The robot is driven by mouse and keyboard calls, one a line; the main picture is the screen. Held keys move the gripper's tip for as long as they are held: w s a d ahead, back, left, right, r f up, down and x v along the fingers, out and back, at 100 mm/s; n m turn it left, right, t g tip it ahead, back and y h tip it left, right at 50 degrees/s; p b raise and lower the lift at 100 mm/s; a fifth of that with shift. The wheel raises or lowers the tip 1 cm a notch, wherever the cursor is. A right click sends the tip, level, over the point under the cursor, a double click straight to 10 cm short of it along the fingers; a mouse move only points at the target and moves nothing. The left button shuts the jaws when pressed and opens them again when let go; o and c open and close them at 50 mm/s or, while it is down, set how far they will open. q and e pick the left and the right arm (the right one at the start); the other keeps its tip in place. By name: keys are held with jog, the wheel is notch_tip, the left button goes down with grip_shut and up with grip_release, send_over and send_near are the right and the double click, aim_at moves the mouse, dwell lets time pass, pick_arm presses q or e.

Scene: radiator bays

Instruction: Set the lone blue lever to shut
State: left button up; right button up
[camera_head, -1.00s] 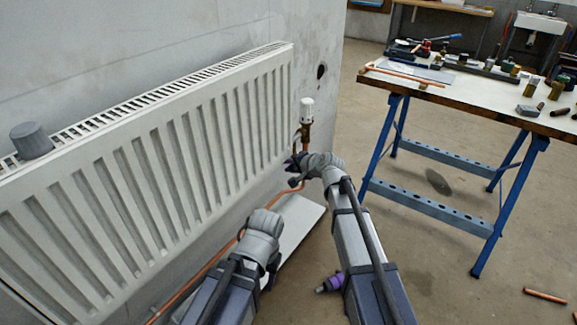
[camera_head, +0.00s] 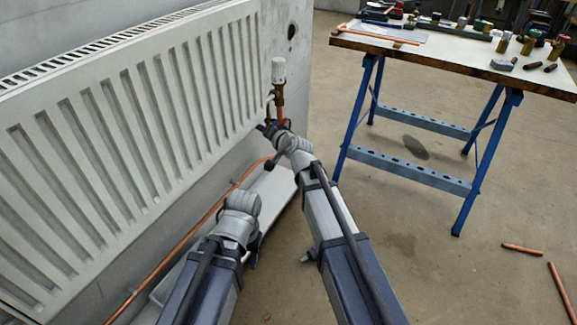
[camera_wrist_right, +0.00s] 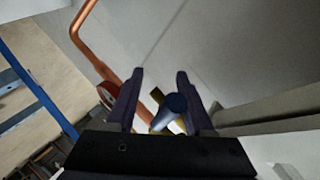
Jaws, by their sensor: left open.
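The blue lever (camera_wrist_right: 174,104) shows in the right wrist view, between the fingers of my right gripper (camera_wrist_right: 160,76). The fingers are apart, with the lever nearer the right-hand one; I cannot tell whether they touch. Brass (camera_wrist_right: 157,95) shows beside the lever. In the head view my right gripper (camera_head: 272,128) is at the pipework below the white-capped valve (camera_head: 279,72) at the radiator's end; the lever is not clear there. My left gripper (camera_head: 254,248) is low in front of the radiator, open, its fingers mostly hidden by its wrist.
The white radiator (camera_head: 130,120) runs along the wall at left. A copper pipe (camera_head: 190,237) runs below it. A red part (camera_wrist_right: 107,92) sits by the pipe bend left of my right fingers. A blue-legged workbench (camera_head: 460,52) stands right; copper pieces (camera_head: 523,249) lie on the floor.

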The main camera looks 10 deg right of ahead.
jog(key=s+d+r+t+p, duration=0.1)
jog(key=s+d+r+p, duration=0.15)
jog(key=s, duration=0.55)
pick_arm(q)
jog(key=shift+f+b, duration=1.2)
jog(key=shift+b, duration=0.75)
pick_arm(e)
jog(key=s+d+f+h, duration=0.2)
jog(key=d+f+h, duration=0.2)
jog(key=f+h, duration=0.2)
jog(key=shift+g+h, duration=0.4)
jog(key=shift+h, duration=0.6)
jog(key=shift+d, duration=0.1)
pick_arm(q)
jog(key=shift+c, duration=0.2)
